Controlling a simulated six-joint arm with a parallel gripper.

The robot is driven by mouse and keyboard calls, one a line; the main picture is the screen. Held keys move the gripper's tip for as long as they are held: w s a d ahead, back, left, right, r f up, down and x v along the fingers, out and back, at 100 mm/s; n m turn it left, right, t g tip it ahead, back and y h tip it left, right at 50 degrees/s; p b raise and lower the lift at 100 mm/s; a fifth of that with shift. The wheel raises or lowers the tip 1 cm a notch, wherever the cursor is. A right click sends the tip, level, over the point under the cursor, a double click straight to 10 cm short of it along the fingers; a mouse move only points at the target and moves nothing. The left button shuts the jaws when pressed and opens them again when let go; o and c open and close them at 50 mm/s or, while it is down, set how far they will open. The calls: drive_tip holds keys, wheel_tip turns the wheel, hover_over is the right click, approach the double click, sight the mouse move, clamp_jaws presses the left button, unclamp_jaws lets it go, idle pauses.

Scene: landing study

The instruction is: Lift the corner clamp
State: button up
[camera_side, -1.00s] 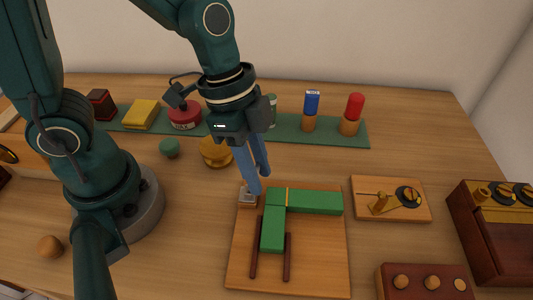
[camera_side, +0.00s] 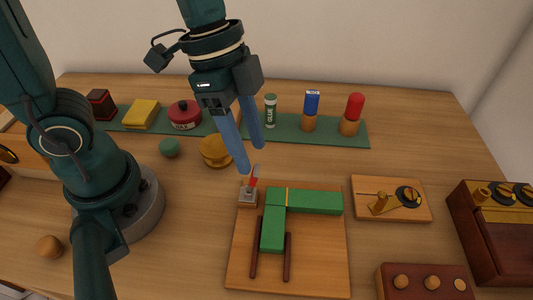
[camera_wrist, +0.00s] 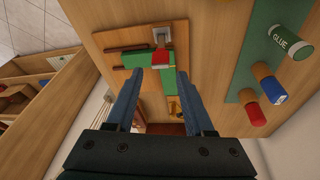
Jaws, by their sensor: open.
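The corner clamp (camera_side: 247,197) looks to be the small grey metal piece with an upright red handle, at the back left corner of a wooden board. It also shows in the wrist view (camera_wrist: 161,36), with its red part nearer the fingers. A green L-shaped pair of bars (camera_side: 272,228) lies on the board (camera_side: 320,260) beside it. My gripper (camera_side: 251,160) is open and empty, its blue fingers above the clamp and apart from it. In the wrist view, the red part lies ahead, between the lines of the two fingers (camera_wrist: 160,74).
Two dark rods (camera_side: 287,258) lie on the board. A yellow round object (camera_side: 215,152) stands close behind and left of the clamp. A green mat (camera_side: 345,137) with a glue tube (camera_side: 270,110) and other items runs along the back. A wooden jig (camera_side: 392,202) lies right.

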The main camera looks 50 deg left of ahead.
sight(256, 169)
drive_tip(key=shift+a+r+n, duration=0.15)
drive_tip(key=shift+n, duration=0.15)
drive_tip(key=y, duration=0.1)
drive_tip(key=d+g+y, duration=0.1)
drive_tip(key=shift+w+g+y, duration=0.3)
drive_tip(key=shift+w, duration=0.1)
drive_tip(key=shift+s+d+f, duration=0.1)
drive_tip(key=shift+d+f, duration=0.05)
drive_tip(key=shift+f, duration=0.2)
drive_tip(key=shift+f+m, duration=0.35)
drive_tip(key=shift+m, duration=0.05)
drive_tip(key=shift+s+d+f, duration=0.1)
drive_tip(key=shift+s+f, duration=0.05)
drive_tip(key=shift+f, duration=1.85)
